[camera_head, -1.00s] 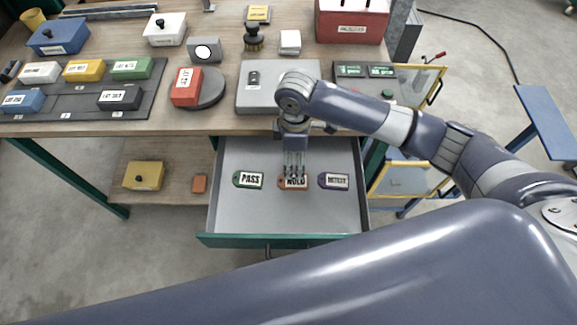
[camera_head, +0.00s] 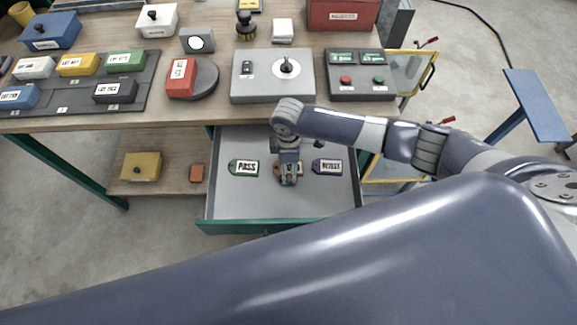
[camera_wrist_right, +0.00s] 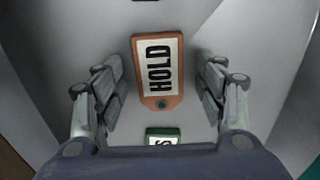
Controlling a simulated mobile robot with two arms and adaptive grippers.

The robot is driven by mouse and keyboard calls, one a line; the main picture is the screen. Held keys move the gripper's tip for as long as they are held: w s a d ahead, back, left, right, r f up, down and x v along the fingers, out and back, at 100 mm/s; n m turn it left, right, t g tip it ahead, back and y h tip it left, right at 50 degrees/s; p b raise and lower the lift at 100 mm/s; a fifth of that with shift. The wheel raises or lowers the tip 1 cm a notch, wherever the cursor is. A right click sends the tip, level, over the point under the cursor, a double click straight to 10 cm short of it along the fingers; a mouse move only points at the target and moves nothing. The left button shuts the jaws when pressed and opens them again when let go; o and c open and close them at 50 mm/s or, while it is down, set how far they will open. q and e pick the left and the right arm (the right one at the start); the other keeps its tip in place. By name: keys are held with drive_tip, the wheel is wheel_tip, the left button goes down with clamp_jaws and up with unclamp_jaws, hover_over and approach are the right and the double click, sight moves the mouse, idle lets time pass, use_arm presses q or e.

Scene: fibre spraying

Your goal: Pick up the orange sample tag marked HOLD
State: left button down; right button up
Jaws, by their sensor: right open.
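The orange tag marked HOLD (camera_wrist_right: 158,72) lies flat in the open drawer, between the spread fingers of my right gripper (camera_wrist_right: 160,90) in the right wrist view. The fingers are open and stand clear of the tag on both sides. In the head view the right gripper (camera_head: 289,181) points down into the drawer and hides most of the tag. The green PASS tag (camera_head: 244,167) lies to its left and the purple tag (camera_head: 327,167) to its right. My left gripper does not show.
The drawer (camera_head: 230,198) is pulled out under the workbench (camera_head: 215,110), whose edge is close behind my right wrist. A yellow box (camera_head: 141,166) and a small orange block (camera_head: 197,173) are on the lower shelf.

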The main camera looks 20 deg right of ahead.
drive_tip(key=c, duration=1)
drive_tip(key=shift+o, duration=0.2)
